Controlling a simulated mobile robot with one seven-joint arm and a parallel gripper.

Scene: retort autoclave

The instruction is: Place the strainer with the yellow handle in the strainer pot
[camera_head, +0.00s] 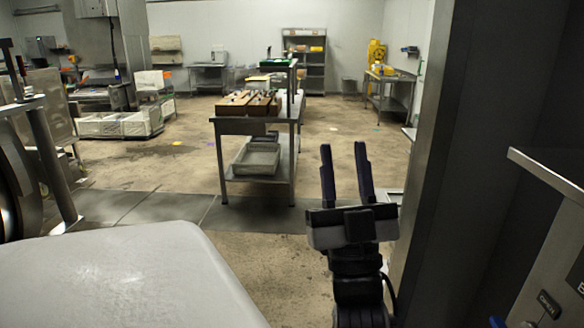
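My gripper (345,165) is raised in front of me, right of the picture's middle, with its two dark fingers pointing up and apart. Nothing shows between the fingers. I cannot make out a strainer with a yellow handle or a strainer pot anywhere in this view. Yellow items (383,70) on the table at the back right are too small to identify.
A steel table (228,125) with brown boxes (250,103) on top and a grey tray (256,160) below stands ahead. A dark pillar (445,170) is close on the right. A white surface (120,280) fills the lower left. The floor (340,120) behind the table is largely clear.

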